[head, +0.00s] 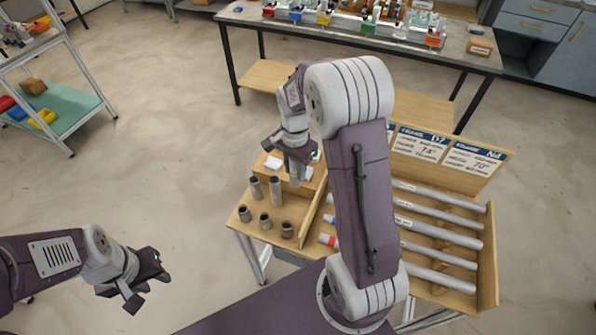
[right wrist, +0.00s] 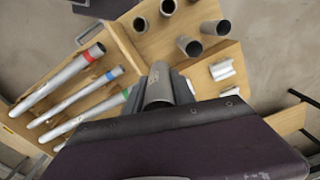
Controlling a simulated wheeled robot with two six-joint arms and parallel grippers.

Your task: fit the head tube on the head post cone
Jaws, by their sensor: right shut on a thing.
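My right gripper (head: 293,160) is shut on a short grey tube (right wrist: 158,84), held over the wooden bench. The tube's far end shows in the right wrist view; its lower part is hidden by the gripper. I take it for the head tube, but no label shows. My left gripper (head: 149,288) hangs empty over the floor at the left, its fingers apart. I cannot make out the head post cone in either view.
Several grey tube pieces stand on the bench's left part, including a tall one (head: 276,191) and a short one (head: 287,230). Long tubes (head: 440,231) lie in slots at the right. A white piece (right wrist: 222,69) lies beside my gripper. A lettered board (head: 420,146) stands behind.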

